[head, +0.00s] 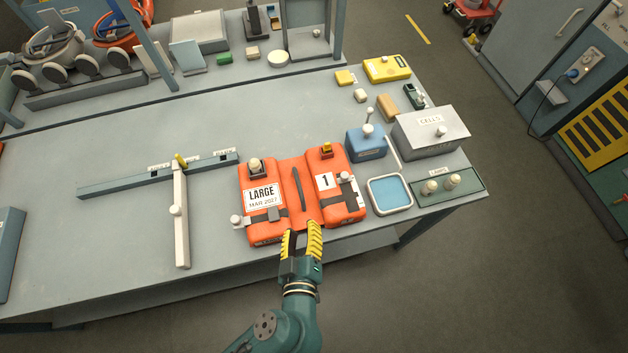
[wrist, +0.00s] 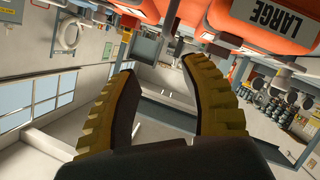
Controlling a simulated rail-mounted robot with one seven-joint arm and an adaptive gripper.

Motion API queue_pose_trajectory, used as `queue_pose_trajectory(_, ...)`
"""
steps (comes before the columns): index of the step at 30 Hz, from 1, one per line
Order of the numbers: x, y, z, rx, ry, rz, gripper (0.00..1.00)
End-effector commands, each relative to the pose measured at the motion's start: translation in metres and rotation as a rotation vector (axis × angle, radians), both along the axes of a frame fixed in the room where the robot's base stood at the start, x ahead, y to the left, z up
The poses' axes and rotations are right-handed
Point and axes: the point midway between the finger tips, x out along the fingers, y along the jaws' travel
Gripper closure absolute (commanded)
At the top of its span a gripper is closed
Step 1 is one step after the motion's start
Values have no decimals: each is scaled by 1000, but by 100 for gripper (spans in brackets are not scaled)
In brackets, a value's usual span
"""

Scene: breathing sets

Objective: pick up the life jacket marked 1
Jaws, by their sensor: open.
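The orange life jacket (head: 297,205) lies on the grey bench near its front edge in the head view. Its left panel carries a label reading LARGE MAR 2027, and its right panel a white tag with 1 (head: 324,181).
The bench left of the post is mostly clear.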

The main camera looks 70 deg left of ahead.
Motion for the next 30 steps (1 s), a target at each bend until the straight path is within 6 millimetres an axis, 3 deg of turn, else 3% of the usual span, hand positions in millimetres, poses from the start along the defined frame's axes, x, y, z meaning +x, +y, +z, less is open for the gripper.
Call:
queue_pose_trajectory(1,-10,3,-1,0,-1,23,55)
queue_pose_trajectory(4,-13,12,-7,-1,-8,41,55)
queue_pose_trajectory(15,18,85,-32,-1,-9,40,55)
queue_pose_trajectory(30,46,146,-50,-2,-7,35,55)
